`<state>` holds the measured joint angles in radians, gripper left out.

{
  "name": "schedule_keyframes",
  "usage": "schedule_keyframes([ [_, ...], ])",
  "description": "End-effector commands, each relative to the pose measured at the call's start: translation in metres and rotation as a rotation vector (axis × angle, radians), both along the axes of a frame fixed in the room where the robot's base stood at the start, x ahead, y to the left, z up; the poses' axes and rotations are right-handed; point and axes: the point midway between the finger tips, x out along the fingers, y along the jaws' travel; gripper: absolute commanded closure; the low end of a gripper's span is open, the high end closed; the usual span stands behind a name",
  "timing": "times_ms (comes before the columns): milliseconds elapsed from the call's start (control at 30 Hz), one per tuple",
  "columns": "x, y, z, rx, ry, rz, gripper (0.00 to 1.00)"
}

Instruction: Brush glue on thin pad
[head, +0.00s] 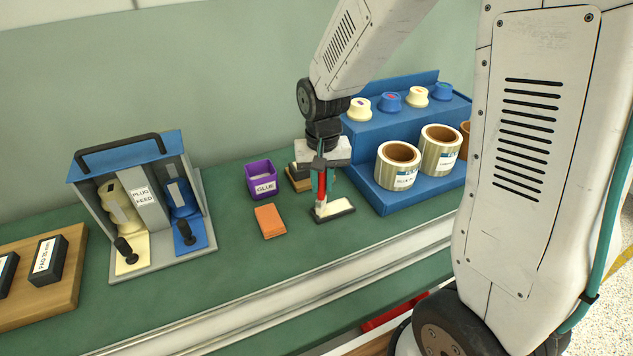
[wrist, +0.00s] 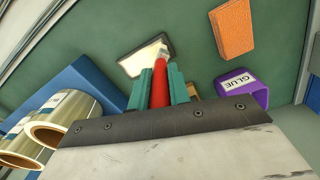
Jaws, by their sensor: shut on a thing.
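My gripper (head: 320,168) is shut on a red-handled brush (head: 321,188) that points down. In the wrist view my gripper's green fingers (wrist: 161,84) pinch the brush's red handle (wrist: 160,88). The brush's pale tip is over a flat dark pad (head: 341,209) with a cream top, and appears to touch it. The pad lies on the green bench and also shows in the wrist view (wrist: 134,64). The purple glue pot (head: 263,180), labelled GLUE, stands to the left of my gripper. It also shows in the wrist view (wrist: 242,90).
An orange block (head: 270,221) lies left of the pad. A small holder (head: 298,178) stands behind the brush. A blue rack (head: 400,196) with tape rolls stands at right, the plug feeder (head: 143,200) at left. Black blocks (head: 47,261) sit on a wooden board.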

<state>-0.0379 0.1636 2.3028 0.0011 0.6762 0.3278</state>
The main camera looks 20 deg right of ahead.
Motion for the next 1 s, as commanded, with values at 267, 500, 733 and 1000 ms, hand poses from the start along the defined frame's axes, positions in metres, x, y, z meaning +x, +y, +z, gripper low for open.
schedule_keyframes([
  [267, 0.0, -0.013, 0.0, -0.001, 0.001, -0.001, 1.0],
  [500, -0.001, -0.024, -0.001, -0.001, 0.001, 0.0, 1.0],
  [733, 0.0, -0.017, -0.002, 0.0, 0.001, 0.001, 1.0],
  [1000, -0.001, -0.002, 0.0, 0.001, 0.002, 0.0, 1.0],
])
